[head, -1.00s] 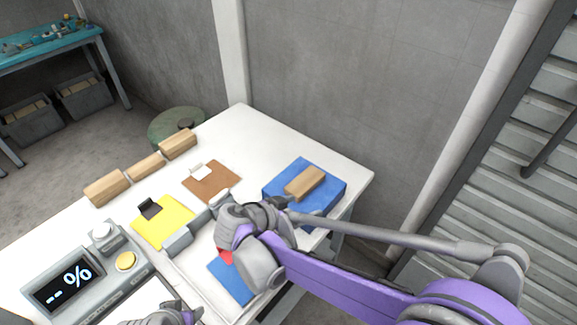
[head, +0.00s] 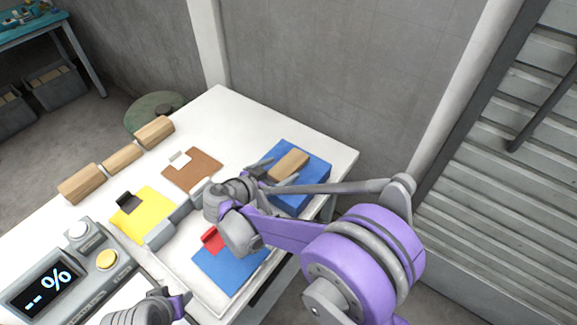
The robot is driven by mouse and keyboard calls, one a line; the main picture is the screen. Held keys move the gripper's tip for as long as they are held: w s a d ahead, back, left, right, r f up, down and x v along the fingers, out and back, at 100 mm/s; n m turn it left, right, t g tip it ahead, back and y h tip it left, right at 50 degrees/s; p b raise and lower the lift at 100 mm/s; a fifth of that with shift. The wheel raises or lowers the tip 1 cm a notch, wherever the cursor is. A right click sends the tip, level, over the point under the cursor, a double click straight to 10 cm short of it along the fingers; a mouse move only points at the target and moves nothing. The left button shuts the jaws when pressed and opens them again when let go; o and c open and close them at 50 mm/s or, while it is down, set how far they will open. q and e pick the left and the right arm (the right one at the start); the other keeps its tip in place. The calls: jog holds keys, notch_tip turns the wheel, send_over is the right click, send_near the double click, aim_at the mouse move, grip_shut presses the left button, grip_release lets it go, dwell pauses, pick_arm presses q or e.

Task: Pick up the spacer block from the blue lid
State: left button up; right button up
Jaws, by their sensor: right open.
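The spacer block (head: 289,164), a light brown wooden block, lies on top of the blue lid (head: 316,174) at the right back of the white table. My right gripper (head: 273,174) is open at the near-left end of the block. One finger shows on the left of the block's end and the other on the near side, over the lid. I cannot tell whether they touch the block. My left gripper (head: 168,300) shows at the bottom edge, away from the lid. Its jaw state is unclear.
Wooden blocks (head: 123,158) line the table's left edge. Brown (head: 192,171) and yellow (head: 143,214) clip pads, a blue pad with a red clip (head: 229,266) and a percent display (head: 44,287) lie nearer. A grey wall stands behind the table.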

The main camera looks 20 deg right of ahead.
aim_at(285, 167)
jog(key=x, duration=0.3)
jog(key=shift+f, duration=0.1)
jog(key=shift+a, duration=0.1)
jog(key=c, duration=1.3)
